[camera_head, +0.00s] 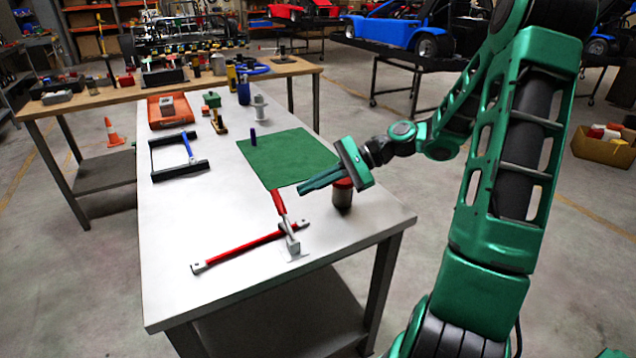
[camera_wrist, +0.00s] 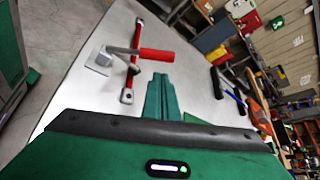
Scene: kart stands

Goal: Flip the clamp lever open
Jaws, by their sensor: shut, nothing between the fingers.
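The clamp (camera_head: 293,246) stands near the front edge of the white table, with a grey metal body and base. Its lever has a red handle (camera_head: 278,202) that slants up and away from the body. In the wrist view the red handle (camera_wrist: 158,55) points right from the grey clamp base (camera_wrist: 100,64). My gripper (camera_head: 301,188) is shut and empty, its green fingers together just right of the handle's upper end. In the wrist view the fingertips (camera_wrist: 160,76) lie just below the handle. I cannot tell whether they touch it.
A red bar (camera_head: 240,250) with grey ends lies beside the clamp. A dark can with a red top (camera_head: 342,195) stands beneath my gripper. A green mat (camera_head: 288,158), a black frame (camera_head: 178,172) and an orange case (camera_head: 168,120) lie farther back. The table's left front is clear.

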